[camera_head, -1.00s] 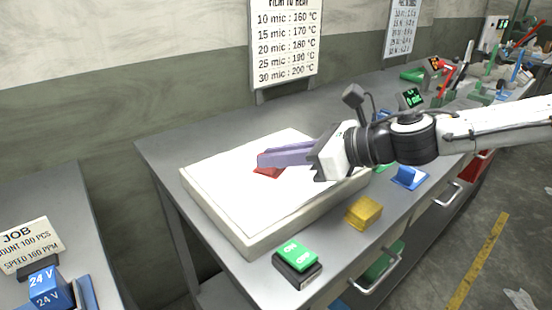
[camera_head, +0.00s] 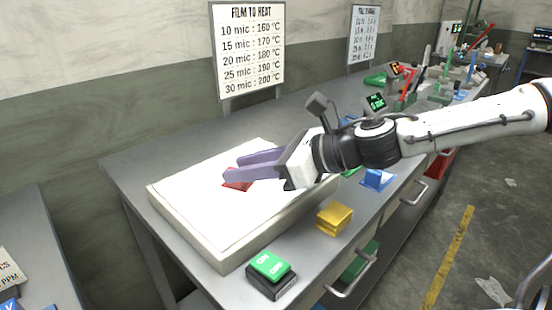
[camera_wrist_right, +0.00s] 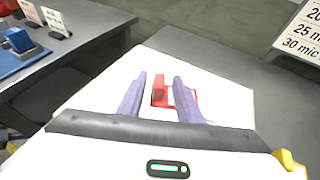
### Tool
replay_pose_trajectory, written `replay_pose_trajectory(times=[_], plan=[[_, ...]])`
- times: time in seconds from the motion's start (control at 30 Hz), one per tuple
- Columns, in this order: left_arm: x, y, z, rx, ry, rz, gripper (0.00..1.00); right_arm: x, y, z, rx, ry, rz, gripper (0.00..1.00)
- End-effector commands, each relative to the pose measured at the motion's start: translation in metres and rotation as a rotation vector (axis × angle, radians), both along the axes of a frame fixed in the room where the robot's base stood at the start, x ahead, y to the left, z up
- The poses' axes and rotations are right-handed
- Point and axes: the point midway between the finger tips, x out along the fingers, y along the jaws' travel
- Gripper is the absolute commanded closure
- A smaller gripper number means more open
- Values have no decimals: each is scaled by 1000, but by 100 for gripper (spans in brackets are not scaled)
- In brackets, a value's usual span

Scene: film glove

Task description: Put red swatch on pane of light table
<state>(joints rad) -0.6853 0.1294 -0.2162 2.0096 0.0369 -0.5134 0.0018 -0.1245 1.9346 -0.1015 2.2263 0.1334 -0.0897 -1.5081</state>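The red swatch (camera_head: 238,180) lies on the white pane of the light table (camera_head: 190,200), towards its middle. In the right wrist view the swatch (camera_wrist_right: 160,92) has a flat red part and a raised red tab. My right gripper (camera_head: 232,168) is low over the pane with its two purple fingers spread apart. The near finger hides part of the swatch in the head view. My left gripper is not in view.
A green-topped switch (camera_head: 270,266) and a yellow block (camera_head: 334,218) stand by the light table's front edge. A blue holder (camera_head: 376,180) is farther right. A sign (camera_head: 250,52) stands behind. The bench left of the light table is bare.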

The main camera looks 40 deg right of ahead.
Motion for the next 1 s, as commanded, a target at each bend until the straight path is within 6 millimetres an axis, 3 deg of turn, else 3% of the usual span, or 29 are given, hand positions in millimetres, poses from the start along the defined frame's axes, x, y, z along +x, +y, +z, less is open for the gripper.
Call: replay_pose_trajectory(times=[0.33, 1.0], plan=[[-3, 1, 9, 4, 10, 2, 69, -23, -13, 15, 3, -5, 1, 68], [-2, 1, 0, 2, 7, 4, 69, -79, -48, 39, -3, -5, -1, 68]])
